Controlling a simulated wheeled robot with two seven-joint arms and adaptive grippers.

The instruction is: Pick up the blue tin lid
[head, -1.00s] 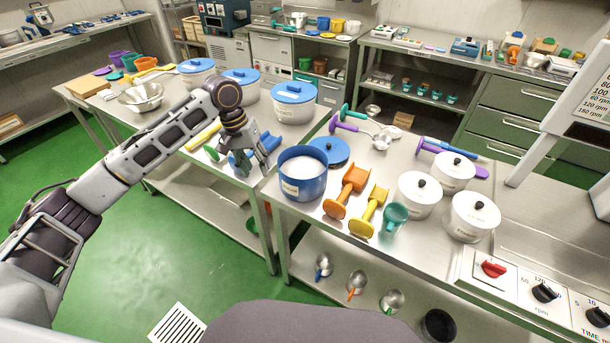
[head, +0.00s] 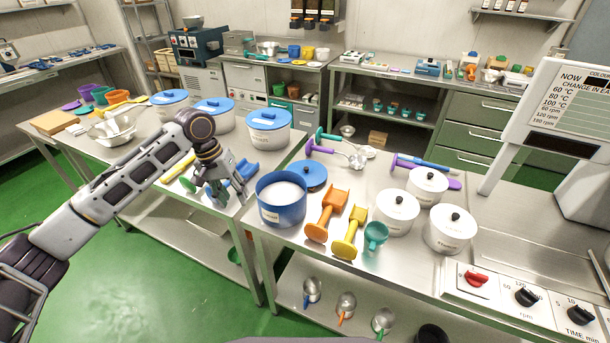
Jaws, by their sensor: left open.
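The blue tin lid (head: 309,174), round with a small knob, lies on the steel table just behind the open blue tin (head: 282,203), which holds white powder. The tin hides the lid's near edge. My right gripper is not in view.
White lidded pots (head: 396,212) are further right. Purple- and green-handled ladles (head: 340,150) lie behind the lid. Blue-lidded tubs (head: 269,128) stand on the left table.

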